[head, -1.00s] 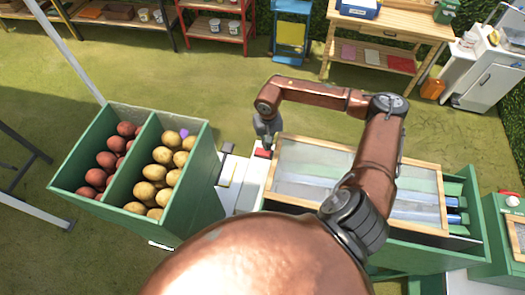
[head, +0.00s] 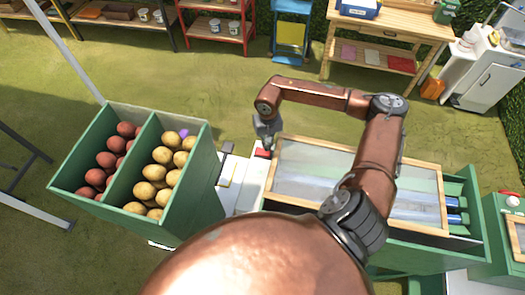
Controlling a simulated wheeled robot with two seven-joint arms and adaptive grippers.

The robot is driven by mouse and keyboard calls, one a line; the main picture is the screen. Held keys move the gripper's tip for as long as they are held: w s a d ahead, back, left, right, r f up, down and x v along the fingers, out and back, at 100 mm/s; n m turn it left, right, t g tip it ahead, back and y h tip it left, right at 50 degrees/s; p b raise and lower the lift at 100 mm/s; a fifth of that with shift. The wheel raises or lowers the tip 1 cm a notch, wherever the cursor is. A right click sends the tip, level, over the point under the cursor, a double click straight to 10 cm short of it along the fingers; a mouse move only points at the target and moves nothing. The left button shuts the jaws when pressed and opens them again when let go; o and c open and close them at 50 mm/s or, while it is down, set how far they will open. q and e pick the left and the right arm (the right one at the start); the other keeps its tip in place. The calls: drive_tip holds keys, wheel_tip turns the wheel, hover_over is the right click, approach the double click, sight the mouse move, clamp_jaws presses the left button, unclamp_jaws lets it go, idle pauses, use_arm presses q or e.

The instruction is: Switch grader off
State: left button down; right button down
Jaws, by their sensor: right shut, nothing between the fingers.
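The grader is a green machine with a wood-framed clear cover (head: 310,172) over its top. A small red switch (head: 263,153) sits on the pale surface at the cover's left end. My right gripper (head: 267,143) points down just above the red switch, with its fingers shut and empty. The fingertips appear at or very near the switch; I cannot tell if they touch it. My left gripper is not in view.
A green two-part bin (head: 205,165) holding red and yellow potatoes stands left of the grader. A wooden workbench (head: 395,30) and a red shelf (head: 214,28) stand at the back. Open grass lies between.

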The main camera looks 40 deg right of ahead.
drive_tip(key=shift+f+b, duration=1.45)
drive_tip(key=shift+f, duration=0.1)
idle(0.7)
drive_tip(key=shift+r, duration=0.1)
drive_tip(key=shift+r+p, duration=0.3)
drive_tip(key=shift+r, duration=0.3)
drive_tip(key=shift+r+p, duration=0.95)
drive_tip(key=shift+r, duration=1.85)
